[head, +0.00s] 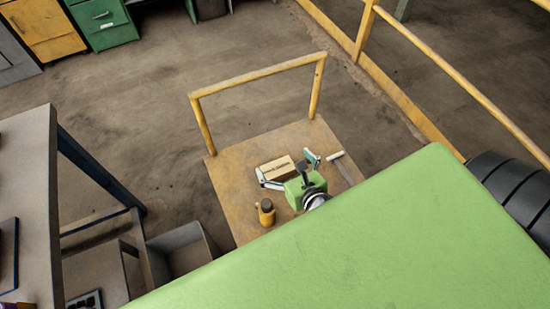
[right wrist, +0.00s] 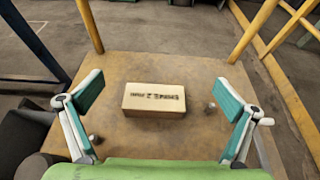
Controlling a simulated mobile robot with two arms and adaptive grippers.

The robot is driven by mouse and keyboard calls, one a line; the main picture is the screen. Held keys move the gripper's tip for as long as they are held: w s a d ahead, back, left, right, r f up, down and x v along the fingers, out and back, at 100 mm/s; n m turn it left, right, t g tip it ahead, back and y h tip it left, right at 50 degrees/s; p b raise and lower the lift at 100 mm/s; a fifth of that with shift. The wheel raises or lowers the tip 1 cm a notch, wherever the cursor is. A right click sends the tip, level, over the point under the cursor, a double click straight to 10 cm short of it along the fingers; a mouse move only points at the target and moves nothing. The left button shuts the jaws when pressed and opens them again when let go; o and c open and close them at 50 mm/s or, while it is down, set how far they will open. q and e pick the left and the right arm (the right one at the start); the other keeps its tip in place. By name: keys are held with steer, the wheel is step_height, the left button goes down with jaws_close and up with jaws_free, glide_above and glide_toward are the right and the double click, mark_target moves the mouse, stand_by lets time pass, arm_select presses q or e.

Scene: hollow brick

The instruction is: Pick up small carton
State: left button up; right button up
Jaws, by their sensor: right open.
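The small carton (head: 275,170) is a pale tan box with dark print, lying flat on the brown cart top (head: 232,177). In the right wrist view the carton (right wrist: 155,100) lies between my spread fingers, and its print reads upside down. My right gripper (head: 291,167) is open, with white and teal fingers. In the right wrist view this gripper (right wrist: 160,88) has one finger on each side of the carton, with a clear gap to both. Its height above the cart top is hard to tell. My left gripper is not in view.
A yellow and dark cylindrical item (head: 265,212) stands on the cart near its left edge. The cart's yellow handle (head: 258,75) rises at the far end. A grey bench (head: 30,200) stands at left; a yellow railing (head: 450,80) runs at right.

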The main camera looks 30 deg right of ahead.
steer(key=b, duration=0.8)
glide_toward(272, 163)
steer(key=w+f, duration=0.1)
steer(key=w+d+f, duration=0.1)
steer(key=w+f, duration=0.1)
steer(key=shift+d+f, duration=0.1)
steer(key=shift+f, duration=0.1)
steer(key=x, duration=0.7)
steer(key=shift+w+a, duration=0.25)
steer(key=shift+w, duration=0.15)
steer(key=shift+r, duration=0.1)
steer(key=c, duration=1.3)
